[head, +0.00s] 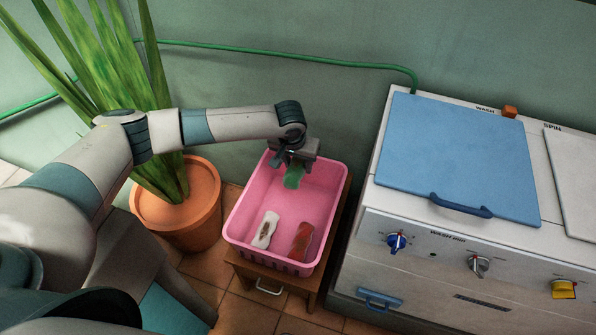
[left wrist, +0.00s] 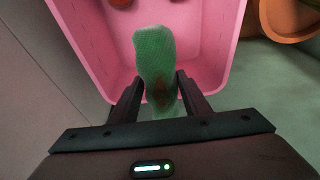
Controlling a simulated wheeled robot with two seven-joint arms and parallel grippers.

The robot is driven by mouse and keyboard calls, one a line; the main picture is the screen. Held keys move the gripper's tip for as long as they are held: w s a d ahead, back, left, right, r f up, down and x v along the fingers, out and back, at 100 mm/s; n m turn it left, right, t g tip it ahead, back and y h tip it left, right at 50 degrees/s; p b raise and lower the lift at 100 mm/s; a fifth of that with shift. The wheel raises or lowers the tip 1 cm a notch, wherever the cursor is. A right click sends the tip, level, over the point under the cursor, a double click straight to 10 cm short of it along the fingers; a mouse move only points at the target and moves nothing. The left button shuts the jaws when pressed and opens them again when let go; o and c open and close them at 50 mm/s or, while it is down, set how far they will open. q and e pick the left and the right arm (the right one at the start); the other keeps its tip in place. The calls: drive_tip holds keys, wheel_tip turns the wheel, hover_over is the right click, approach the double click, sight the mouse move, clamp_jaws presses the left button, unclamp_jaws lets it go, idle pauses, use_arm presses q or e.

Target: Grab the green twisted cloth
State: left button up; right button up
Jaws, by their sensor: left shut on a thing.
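The green twisted cloth (head: 293,177) hangs from my left gripper (head: 296,160) over the far part of a pink basket (head: 236,216). In the left wrist view the green cloth (left wrist: 155,62) lies between the two dark fingers of my left gripper (left wrist: 158,92), which are shut on it. It has a brownish patch near the fingers. A white cloth (head: 265,229) and a red-brown cloth (head: 301,241) lie apart in the near part of the basket. Whether the green cloth touches the basket floor I cannot tell. My right gripper is not in view.
The basket stands on a small wooden stool or cabinet (head: 268,284). A washing machine (head: 460,245) with a blue lid (head: 458,155) stands to the right. A potted plant (head: 178,213) stands to the left. A green hose (head: 270,54) runs along the wall behind.

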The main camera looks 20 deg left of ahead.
use_arm(q)
drive_tip(key=shift+r, duration=0.35)
idle(0.3)
